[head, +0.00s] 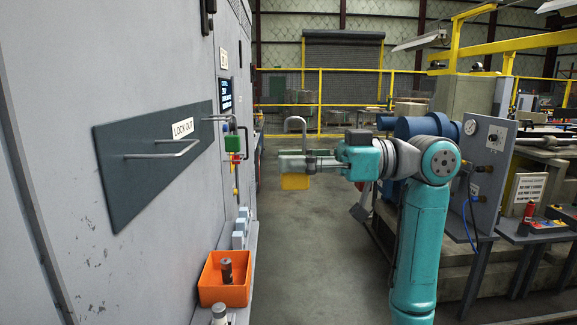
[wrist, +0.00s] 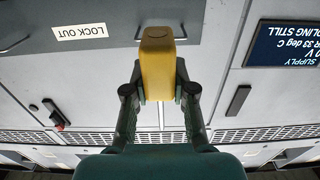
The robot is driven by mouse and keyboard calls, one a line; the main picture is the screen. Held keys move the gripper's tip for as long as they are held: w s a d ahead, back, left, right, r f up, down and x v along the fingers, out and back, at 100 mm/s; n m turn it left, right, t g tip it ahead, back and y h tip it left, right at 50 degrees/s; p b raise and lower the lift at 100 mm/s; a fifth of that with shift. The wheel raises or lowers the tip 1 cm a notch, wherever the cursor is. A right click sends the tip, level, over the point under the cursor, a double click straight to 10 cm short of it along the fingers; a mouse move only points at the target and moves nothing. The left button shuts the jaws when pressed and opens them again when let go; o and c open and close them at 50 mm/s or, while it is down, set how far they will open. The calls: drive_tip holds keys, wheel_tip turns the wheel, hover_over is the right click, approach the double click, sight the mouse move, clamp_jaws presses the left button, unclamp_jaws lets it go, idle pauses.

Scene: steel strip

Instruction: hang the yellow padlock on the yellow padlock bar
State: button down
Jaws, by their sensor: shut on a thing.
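The yellow padlock (head: 296,182) hangs upright in my gripper (head: 300,160), its grey shackle sticking up above the fingers. My gripper is shut on it, out in the open to the right of the cabinet. In the wrist view the yellow padlock (wrist: 157,65) sits between the two fingertips. The dark lockout board (head: 150,185) on the cabinet carries an empty steel bar (head: 165,156) at its near end and another bar (head: 214,118) at its far end. Neither bar shows yellow, so I cannot tell which is the yellow padlock bar. The padlock is apart from both.
An orange bin (head: 224,281) with a dark cylinder inside stands on the ledge below the board. The floor between cabinet and gripper is clear. A panel with a gauge (head: 478,165) stands right of my arm.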

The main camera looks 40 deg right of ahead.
drive_tip(key=shift+a, duration=0.1)
drive_tip(key=f+x, duration=0.1)
drive_tip(key=x, duration=1.5)
idle(1.2)
drive_tip(key=shift+r, duration=0.45)
drive_tip(key=shift+f, duration=0.2)
drive_tip(key=shift+f, duration=1)
